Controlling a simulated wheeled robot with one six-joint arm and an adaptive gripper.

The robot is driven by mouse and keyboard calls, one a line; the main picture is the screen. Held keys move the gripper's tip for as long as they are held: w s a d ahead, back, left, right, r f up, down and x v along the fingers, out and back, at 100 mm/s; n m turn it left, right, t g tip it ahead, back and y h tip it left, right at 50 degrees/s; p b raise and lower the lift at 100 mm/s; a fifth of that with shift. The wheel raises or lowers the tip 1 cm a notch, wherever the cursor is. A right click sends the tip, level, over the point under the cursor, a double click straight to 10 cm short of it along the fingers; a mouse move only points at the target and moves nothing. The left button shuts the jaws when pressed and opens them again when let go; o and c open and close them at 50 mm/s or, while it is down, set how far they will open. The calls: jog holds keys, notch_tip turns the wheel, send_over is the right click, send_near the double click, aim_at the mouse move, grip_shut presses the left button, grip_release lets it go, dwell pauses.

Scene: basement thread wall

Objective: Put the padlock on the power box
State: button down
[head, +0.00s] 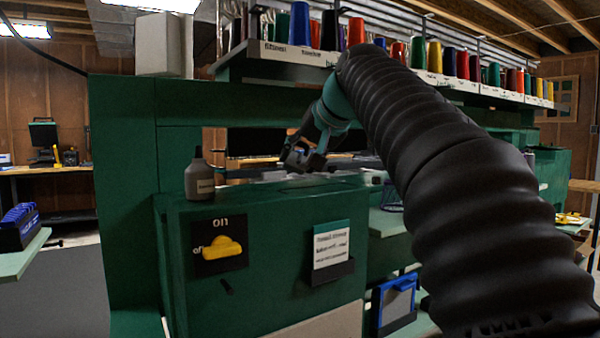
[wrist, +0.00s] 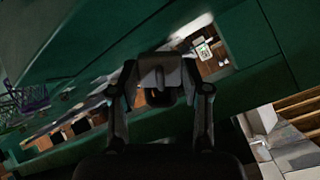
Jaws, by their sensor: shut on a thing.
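My gripper (head: 305,158) is raised above the green cabinet, at the end of my black-sleeved arm. In the wrist view its two fingers (wrist: 160,82) are closed on a dark grey thing (wrist: 158,68), which appears to be the padlock. It is dim, and its full shape is hard to make out. The green cabinet front (head: 270,285) carries a dark panel marked on and off with a yellow handle (head: 222,252); this appears to be the power box. The held thing is apart from that panel, higher and to its right.
A grey bottle (head: 199,180) stands on the cabinet top at the left. A label card (head: 331,246) sits in a holder on its front. A shelf (head: 290,52) with several coloured thread cones runs above my gripper. A blue-framed item (head: 395,303) stands low at right.

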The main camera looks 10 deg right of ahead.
jog(key=shift+f, duration=1.05)
jog(key=shift+f, duration=0.1)
jog(key=c, duration=0.5)
grip_release()
jog(key=shift+c, duration=0.2)
jog(key=shift+s+d+r, duration=0.1)
jog(key=shift+s+r, duration=0.05)
jog(key=shift+r, duration=0.05)
jog(key=p+v, duration=0.1)
jog(key=v, duration=1)
jog(key=shift+s+r, duration=0.2)
jog(key=shift+s, duration=0.15)
